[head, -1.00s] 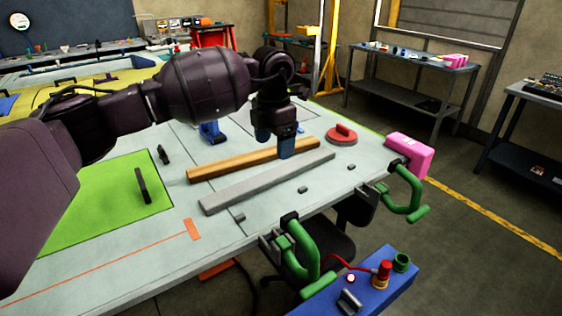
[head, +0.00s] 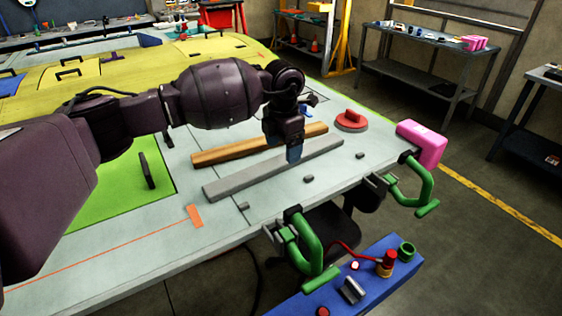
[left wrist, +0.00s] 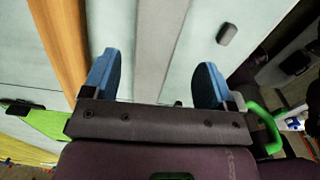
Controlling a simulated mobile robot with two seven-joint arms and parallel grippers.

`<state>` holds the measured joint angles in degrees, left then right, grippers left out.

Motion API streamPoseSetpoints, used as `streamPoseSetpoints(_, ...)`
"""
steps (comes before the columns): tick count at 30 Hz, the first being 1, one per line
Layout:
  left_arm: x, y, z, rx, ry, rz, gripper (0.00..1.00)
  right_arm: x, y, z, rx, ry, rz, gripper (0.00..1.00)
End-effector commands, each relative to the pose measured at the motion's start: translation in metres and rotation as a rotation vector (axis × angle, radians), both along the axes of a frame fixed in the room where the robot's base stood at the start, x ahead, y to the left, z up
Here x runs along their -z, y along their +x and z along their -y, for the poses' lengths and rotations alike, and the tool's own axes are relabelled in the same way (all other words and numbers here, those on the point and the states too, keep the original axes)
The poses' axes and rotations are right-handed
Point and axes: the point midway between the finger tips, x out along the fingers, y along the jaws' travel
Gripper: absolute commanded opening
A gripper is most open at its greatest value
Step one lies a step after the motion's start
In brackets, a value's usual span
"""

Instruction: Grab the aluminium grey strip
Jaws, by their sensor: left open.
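The aluminium grey strip (head: 245,178) lies flat on the pale table top in the head view, running from lower left to upper right. In the left wrist view the strip (left wrist: 160,40) runs between the two blue fingertips, with a gap on each side. My left gripper (head: 294,152) is over the strip, right of its middle, and points down. The left gripper (left wrist: 157,82) is open and holds nothing. How high the fingertips are above the table I cannot tell. My right gripper is in neither view.
A wooden strip (head: 225,149) lies parallel just behind the grey strip. A red-handled disc (head: 350,121) and a pink block (head: 420,143) are at the right. Green clamps (head: 312,246) grip the front edge. Small grey blocks (head: 309,179) lie in front of the strip.

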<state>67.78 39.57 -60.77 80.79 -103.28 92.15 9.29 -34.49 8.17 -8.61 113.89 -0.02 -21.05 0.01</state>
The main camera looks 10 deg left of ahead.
Motion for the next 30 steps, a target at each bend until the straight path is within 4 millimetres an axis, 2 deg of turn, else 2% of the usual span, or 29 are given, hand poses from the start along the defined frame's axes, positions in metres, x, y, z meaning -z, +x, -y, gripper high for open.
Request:
streamPoseSetpoints(8, 0.035, 0.0, -0.005, -0.001, 0.0, -0.001, 0.79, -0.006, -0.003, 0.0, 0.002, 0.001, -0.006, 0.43)
streamPoseSetpoints(16, 0.039, 0.001, -0.005, 0.0, 0.0, 0.0, 0.77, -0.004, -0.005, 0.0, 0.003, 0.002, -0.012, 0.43)
streamPoseSetpoints(27, 0.039, 0.001, -0.005, 0.0, 0.0, 0.0, 0.2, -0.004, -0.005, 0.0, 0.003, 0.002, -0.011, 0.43)
streamPoseSetpoints(30, 0.038, 0.001, -0.005, 0.0, 0.0, 0.001, 0.19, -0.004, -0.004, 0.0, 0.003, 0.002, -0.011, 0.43)
